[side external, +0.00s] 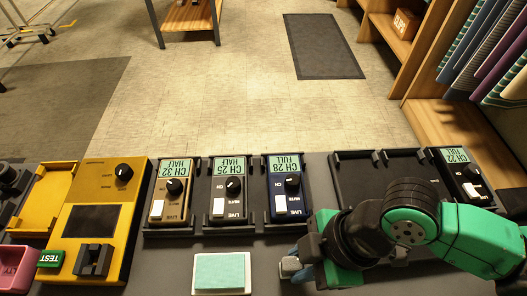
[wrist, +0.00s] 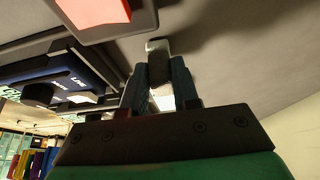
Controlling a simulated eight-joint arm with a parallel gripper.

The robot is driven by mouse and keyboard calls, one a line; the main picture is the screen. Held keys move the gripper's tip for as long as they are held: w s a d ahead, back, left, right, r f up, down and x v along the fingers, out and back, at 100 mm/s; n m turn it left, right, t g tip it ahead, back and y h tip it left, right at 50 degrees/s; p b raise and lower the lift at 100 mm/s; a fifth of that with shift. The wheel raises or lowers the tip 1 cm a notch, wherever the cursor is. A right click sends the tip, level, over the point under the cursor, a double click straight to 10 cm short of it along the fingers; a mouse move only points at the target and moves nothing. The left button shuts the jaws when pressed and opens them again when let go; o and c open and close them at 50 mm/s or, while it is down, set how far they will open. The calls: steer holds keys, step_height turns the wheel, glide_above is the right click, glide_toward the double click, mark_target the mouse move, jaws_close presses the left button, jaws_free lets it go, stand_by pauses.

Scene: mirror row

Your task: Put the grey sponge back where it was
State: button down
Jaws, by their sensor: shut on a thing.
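My gripper (side external: 300,268) is low over the dark counter, at the bottom right of centre in the side external view. In the wrist view my gripper (wrist: 160,95) has its two fingers closed on a small dark grey block with a pale end, which appears to be the grey sponge (wrist: 158,68). In the side external view only a pale bit of the sponge (side external: 290,266) shows at the fingertips; my fingers and arm hide the rest. I cannot tell whether it touches the counter.
Several channel packs, such as the blue one (side external: 287,187), stand in dark cradles behind my gripper. An empty cradle (side external: 345,175) is behind my arm. A teal pad (side external: 220,271) on a white tray lies left. A yellow tester (side external: 105,185) stands further left.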

steer(key=shift+f, duration=0.1)
steer(key=c, duration=0.7)
jaws_free()
steer(key=shift+o, duration=0.2)
steer(key=v, duration=1.2)
steer(key=w+d+m+t+h, duration=0.2)
steer(key=w+d+m, duration=0.3)
steer(key=d+m, duration=0.4)
steer(key=w+d+m+t+h, duration=0.2)
steer(key=w+d+m+t, duration=0.3)
steer(key=d+m, duration=0.4)
steer(key=w+d, duration=0.1)
steer(key=d, duration=0.4)
steer(key=shift+w+d+r+h, duration=0.25)
steer(key=shift+d+r+h, duration=0.05)
steer(key=shift+d+r, duration=0.1)
